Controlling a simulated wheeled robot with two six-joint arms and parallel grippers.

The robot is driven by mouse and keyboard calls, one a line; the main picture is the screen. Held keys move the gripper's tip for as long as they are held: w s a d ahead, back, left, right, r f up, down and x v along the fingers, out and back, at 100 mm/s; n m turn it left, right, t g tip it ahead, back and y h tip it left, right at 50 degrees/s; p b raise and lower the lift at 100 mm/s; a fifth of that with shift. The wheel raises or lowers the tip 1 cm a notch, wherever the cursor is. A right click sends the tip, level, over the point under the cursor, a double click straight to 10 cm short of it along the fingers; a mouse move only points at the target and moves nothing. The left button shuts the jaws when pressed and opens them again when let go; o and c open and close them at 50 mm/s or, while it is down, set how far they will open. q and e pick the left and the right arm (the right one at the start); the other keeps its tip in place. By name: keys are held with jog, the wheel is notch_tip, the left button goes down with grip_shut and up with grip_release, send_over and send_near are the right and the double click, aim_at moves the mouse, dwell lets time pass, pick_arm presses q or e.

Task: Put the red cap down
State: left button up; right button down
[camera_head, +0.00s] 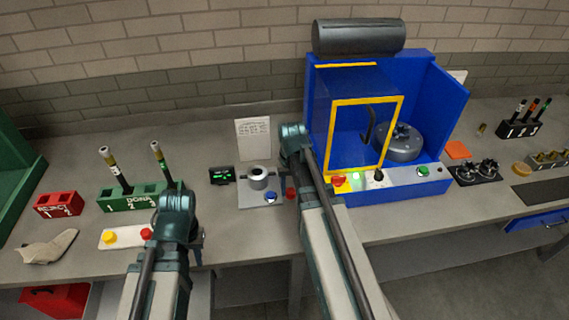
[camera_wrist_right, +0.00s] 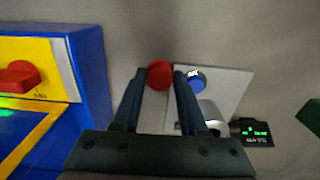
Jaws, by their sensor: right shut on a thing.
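My right gripper (camera_wrist_right: 159,80) is shut on a red cap (camera_wrist_right: 160,74), gripped between the fingertips in the right wrist view. The cap (camera_head: 291,193) also shows in the head view, just right of a grey plate (camera_head: 247,200). The plate bears a metal cup (camera_head: 258,178) and a blue cap (camera_head: 271,196). The right fingers are mostly hidden by my arm in the head view. I cannot tell how high the cap is above the bench. My left gripper (camera_head: 192,240) is by a white tray (camera_head: 122,244) with a yellow and a red button-like piece; its jaws are unclear.
A blue machine (camera_head: 440,95) with a yellow-framed door stands right of the plate. A small display (camera_head: 221,175) stands left of it. Green (camera_head: 135,200) and red (camera_head: 58,204) racks are at left. A grey cloth-like item (camera_head: 47,247) lies near the front edge.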

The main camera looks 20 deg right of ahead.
jog(key=w+d, duration=0.2)
jog(key=w, duration=0.2)
jog(key=w+d+f+b, duration=0.1)
jog(key=w+d, duration=0.2)
jog(key=w, duration=0.2)
jog(key=w+d, duration=0.2)
jog(key=w, duration=0.2)
jog(key=shift+w+d+f, duration=0.25)
jog(key=shift+w+d, duration=0.05)
jog(key=shift+d, duration=0.1)
notch_tip(320, 180, down, 4)
jog(key=b, duration=0.4)
jog(key=shift+w+d+r, duration=0.1)
jog(key=shift+r, duration=0.15)
jog(key=shift+f, duration=0.1)
jog(key=shift+f, duration=0.15)
jog(key=shift+c, duration=2.2)
grip_release()
jog(key=shift+r, duration=0.25)
notch_tip(320, 180, up, 12)
jog(key=p, duration=1.2)
